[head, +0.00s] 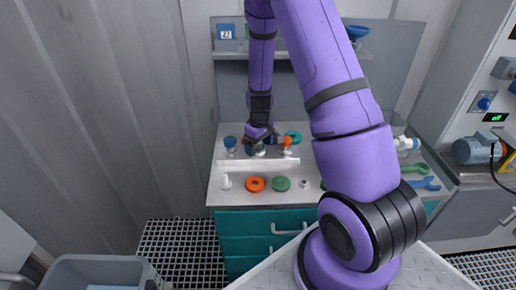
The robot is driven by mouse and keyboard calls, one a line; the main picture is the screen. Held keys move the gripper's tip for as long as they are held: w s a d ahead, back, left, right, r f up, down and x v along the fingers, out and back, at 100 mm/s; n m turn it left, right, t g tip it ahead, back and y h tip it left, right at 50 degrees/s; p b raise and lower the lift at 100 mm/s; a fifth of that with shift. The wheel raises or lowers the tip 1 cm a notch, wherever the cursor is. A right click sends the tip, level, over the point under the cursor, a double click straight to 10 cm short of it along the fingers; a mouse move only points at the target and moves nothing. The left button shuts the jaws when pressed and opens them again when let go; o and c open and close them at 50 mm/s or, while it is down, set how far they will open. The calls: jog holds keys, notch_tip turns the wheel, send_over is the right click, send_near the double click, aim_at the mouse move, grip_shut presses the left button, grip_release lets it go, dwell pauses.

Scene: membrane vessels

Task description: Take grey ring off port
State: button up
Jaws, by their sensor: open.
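My gripper (262,136) hangs over the back part of the bench and points down, with its jaws open. Just below it is a small pale port-like fitting (259,152), partly covered by the fingers. I cannot tell whether a grey ring sits around it or whether the fingers touch it. A small grey ring-shaped piece (304,184) lies on the front of the bench, apart from the gripper.
A blue fitting (230,143) and an orange fitting (287,144) flank the gripper. An orange ring (254,184), a green ring (281,184) and a white piece (226,182) lie in front. A shelf (232,56) is behind. My arm hides the bench's right part.

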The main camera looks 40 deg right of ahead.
jog(key=c, duration=1)
